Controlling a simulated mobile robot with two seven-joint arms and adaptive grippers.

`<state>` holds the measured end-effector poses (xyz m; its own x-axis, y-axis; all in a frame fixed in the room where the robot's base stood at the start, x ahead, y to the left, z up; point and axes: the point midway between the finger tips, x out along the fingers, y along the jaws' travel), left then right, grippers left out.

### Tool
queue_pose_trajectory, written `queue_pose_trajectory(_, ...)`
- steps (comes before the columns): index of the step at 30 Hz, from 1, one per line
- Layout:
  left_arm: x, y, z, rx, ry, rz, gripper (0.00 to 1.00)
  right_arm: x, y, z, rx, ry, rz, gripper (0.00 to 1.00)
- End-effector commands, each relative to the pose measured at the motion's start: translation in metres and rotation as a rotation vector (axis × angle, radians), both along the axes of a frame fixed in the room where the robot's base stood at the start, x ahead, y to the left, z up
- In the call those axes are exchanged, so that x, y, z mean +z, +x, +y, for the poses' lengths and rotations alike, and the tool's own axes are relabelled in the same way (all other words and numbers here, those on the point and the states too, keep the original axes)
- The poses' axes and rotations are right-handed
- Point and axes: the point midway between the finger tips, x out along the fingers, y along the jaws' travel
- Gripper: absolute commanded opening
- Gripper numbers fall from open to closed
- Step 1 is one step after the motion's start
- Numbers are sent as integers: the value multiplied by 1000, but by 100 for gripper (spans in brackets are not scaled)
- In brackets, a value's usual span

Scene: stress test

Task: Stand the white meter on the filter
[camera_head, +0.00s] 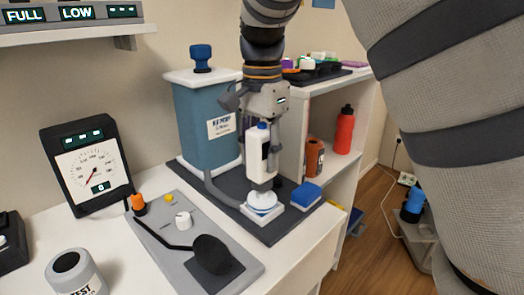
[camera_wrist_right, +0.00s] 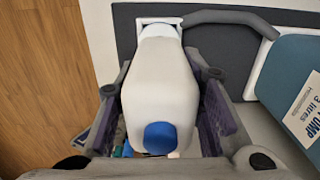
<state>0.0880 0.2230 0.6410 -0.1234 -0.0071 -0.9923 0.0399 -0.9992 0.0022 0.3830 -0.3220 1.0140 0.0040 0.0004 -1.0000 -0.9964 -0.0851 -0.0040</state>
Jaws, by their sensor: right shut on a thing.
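The white meter (camera_head: 258,160) is a white upright body with a blue knob on top and a grey lower end. My right gripper (camera_head: 262,130) is shut around it from above. In the right wrist view the meter (camera_wrist_right: 160,90) sits between the two fingers, its blue knob towards the camera. The filter (camera_head: 263,208), a white square base with a round blue-and-white top, is directly below the meter. The meter looks upright, and its lower end is at or just above the filter top; I cannot tell whether they touch. My left gripper is not in view.
A blue pump tank (camera_head: 203,125) stands close left of the gripper, and a hose runs from it towards the filter. A blue block (camera_head: 306,194) lies right of the filter on the dark mat. A grey panel (camera_head: 178,215) with a black paddle is in front. A shelf (camera_head: 322,95) stands behind right.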

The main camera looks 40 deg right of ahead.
Motion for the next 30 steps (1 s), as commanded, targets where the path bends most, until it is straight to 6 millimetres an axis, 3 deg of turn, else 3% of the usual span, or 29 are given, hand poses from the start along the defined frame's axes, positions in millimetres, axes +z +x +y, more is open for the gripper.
queue_pose_trajectory(30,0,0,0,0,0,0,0,-24,0,0,0,0,0,3)
